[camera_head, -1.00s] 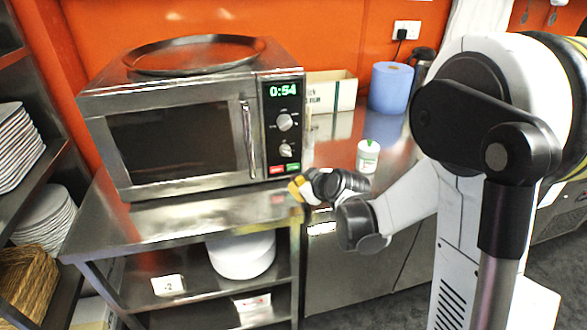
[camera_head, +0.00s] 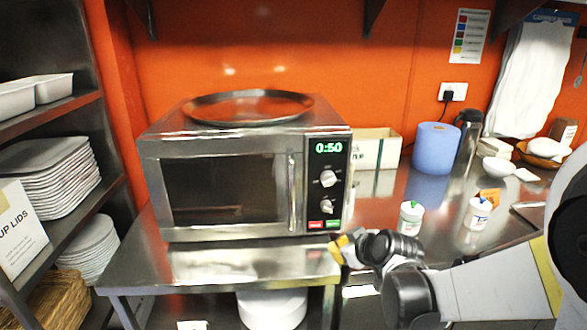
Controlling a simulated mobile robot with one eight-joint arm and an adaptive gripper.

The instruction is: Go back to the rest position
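My gripper (camera_head: 343,250) is in front of the lower right corner of the microwave, above the counter's front edge. Its yellow-tipped end points left toward the microwave. I cannot make out whether its fingers are open or shut, and no held object shows. My arm (camera_head: 490,290) reaches in from the right edge. The steel microwave (camera_head: 225,190) has its door closed, and its green display reads 0:50. A round dark tray (camera_head: 248,106) lies on top of it.
The steel counter (camera_head: 400,185) holds a white bottle with a green cap (camera_head: 410,218), a white tub (camera_head: 478,213), a blue paper roll (camera_head: 436,148) and a cardboard box (camera_head: 376,148). A rack (camera_head: 112,185) with stacked plates stands left. A white round container (camera_head: 272,308) sits below.

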